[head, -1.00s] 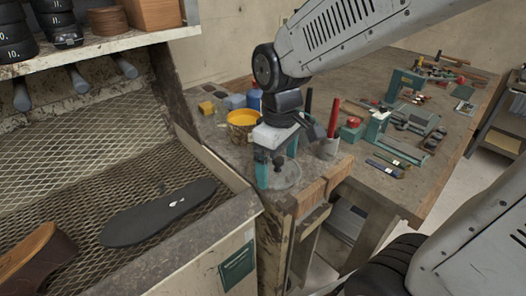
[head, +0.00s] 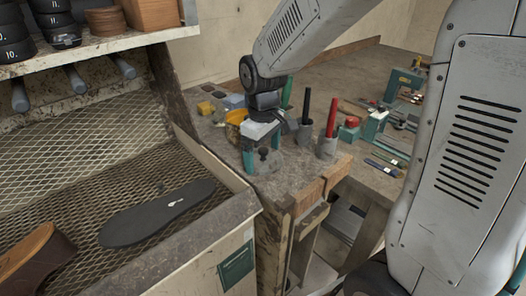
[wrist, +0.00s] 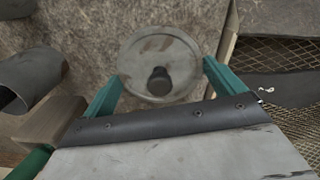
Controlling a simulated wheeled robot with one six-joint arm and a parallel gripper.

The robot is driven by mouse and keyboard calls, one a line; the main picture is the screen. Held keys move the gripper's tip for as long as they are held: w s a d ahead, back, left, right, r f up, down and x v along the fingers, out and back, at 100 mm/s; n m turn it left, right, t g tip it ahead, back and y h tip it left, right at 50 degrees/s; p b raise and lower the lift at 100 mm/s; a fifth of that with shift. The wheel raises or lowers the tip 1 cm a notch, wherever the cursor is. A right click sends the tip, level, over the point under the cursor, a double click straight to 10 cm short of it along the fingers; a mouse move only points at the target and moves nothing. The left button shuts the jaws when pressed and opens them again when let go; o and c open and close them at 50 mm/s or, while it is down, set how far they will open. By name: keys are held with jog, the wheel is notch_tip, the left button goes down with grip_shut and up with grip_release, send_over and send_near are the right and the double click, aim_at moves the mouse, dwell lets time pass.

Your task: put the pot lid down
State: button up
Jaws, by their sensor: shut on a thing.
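The pot lid is a round grey disc with a dark knob. In the wrist view the lid (wrist: 140,58) lies between my two teal fingers, its rim against the fingertips. In the head view the lid (head: 268,168) is below my gripper (head: 262,157), low over the near left corner of the workbench. I cannot tell whether its underside touches the bench. My gripper points down and is shut on the lid. A yellow-orange pot (head: 236,117) stands just behind my gripper, partly hidden by it.
Grey holders with a red-handled tool (head: 332,118) and a dark-handled tool (head: 306,106) stand right of my gripper. Clamps and hand tools lie farther right. The workbench (head: 300,180) ends close by at its front edge. A mesh tray with a black sole (head: 155,215) is at left.

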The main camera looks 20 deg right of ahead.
aim_at(263, 148)
jog(key=shift+f, duration=0.15)
jog(key=o, duration=0.6)
notch_tip(263, 148, up, 12)
jog(key=s+d+m, duration=0.1)
jog(key=s+m, duration=0.1)
jog(key=s, duration=0.5)
jog(key=s+d+m, duration=0.1)
jog(key=s+m, duration=0.1)
jog(key=s, duration=0.5)
jog(key=s+d+m+t, duration=0.1)
jog(key=s+m, duration=0.1)
jog(key=s, duration=0.6)
jog(key=shift+s+d+f, duration=0.1)
jog(key=shift+f, duration=0.05)
